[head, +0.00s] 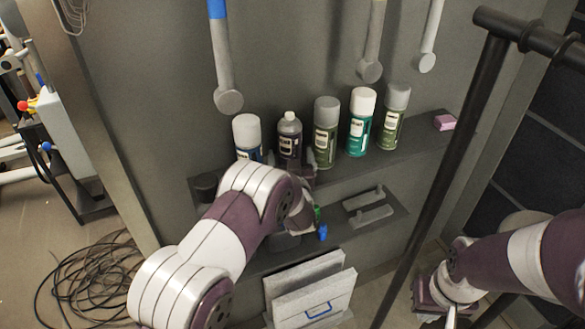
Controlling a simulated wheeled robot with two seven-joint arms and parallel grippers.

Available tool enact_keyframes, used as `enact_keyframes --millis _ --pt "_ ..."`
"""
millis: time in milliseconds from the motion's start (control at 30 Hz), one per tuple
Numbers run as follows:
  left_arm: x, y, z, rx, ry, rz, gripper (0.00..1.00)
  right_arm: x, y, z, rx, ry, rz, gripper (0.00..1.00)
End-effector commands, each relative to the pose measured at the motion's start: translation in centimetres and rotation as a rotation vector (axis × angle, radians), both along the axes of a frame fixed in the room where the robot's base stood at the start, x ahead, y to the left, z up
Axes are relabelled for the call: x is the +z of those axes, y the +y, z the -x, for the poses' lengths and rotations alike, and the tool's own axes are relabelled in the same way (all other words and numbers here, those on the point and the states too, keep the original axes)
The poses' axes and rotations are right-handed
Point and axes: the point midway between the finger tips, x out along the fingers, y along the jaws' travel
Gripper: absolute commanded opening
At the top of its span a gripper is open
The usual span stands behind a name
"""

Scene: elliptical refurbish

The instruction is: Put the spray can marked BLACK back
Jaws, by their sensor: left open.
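A dark spray can (290,143) with a small pale nozzle and no cap stands upright on the upper shelf, second from the left in the row. Its label is too small to read, but its dark body fits the BLACK can. My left gripper (304,176) is open at the foot of this can. My own wrist hides most of its fingers and the can's base, so I cannot tell whether they touch. My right gripper (440,297) is low at the right, beyond the black rail, far from the cans; its fingers are not clear.
A blue can (247,135) stands left of the dark can; green cans (326,130), (361,122), (394,115) stand to the right. A pink block (445,122) lies at the shelf's right end. A black rail (440,180) crosses in front. Grey handles hang above.

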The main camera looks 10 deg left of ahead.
Motion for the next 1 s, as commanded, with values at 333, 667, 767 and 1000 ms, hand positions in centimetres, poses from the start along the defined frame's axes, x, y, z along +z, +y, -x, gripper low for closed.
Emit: enact_keyframes --millis 333,667,767,1000 --pt "-0.4 -2.4 7.5 -0.005 0.002 0.000 0.96 -2.1 0.0 0.0 0.000 0.001 0.000 0.00" --pt "-0.2 -3.3 11.0 -0.002 0.001 -0.001 0.96 -2.6 0.0 0.0 0.000 0.001 0.000 0.00" --pt "-0.2 -3.2 10.9 -0.012 0.025 0.011 0.96 -2.6 0.0 0.0 0.000 0.001 0.000 0.00" --pt "-2.0 -2.0 13.9 -0.215 0.536 0.170 0.96 -2.6 0.0 0.0 0.000 0.001 0.000 0.00"
